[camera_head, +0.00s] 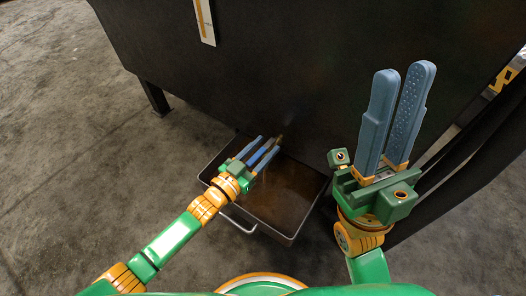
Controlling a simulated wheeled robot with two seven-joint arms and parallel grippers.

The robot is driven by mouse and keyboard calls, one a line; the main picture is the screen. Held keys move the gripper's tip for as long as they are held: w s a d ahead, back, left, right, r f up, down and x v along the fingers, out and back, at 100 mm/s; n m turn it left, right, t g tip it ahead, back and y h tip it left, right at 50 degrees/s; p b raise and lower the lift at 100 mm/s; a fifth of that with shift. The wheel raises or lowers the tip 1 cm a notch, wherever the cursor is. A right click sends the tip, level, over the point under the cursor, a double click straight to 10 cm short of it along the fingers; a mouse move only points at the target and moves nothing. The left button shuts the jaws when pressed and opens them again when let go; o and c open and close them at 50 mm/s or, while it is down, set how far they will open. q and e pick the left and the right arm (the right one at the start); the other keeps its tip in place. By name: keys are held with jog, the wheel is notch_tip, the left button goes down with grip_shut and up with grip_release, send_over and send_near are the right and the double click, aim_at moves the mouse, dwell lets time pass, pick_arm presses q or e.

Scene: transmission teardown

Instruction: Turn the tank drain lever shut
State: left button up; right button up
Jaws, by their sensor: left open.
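The drain lever (258,153) looks like a bright blue handle low on the dark tank (300,70). A small brass-coloured fitting (279,139) shows just beyond it at the tank's lower edge. My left gripper (267,144) is open, with its grey-blue fingers on either side of the blue handle. I cannot tell whether the fingers touch it. My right gripper (404,68) is raised at the right, fingers pointing up and apart, with nothing between them.
A dark metal drip tray (290,205) with a brownish floor and a front handle (238,226) lies below the lever. A tank leg (154,98) stands at the left. Dark tubes or beams (470,140) run at the right. Bare concrete floor (60,120) lies left.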

pick_arm(q)
grip_shut()
dwell(1.4)
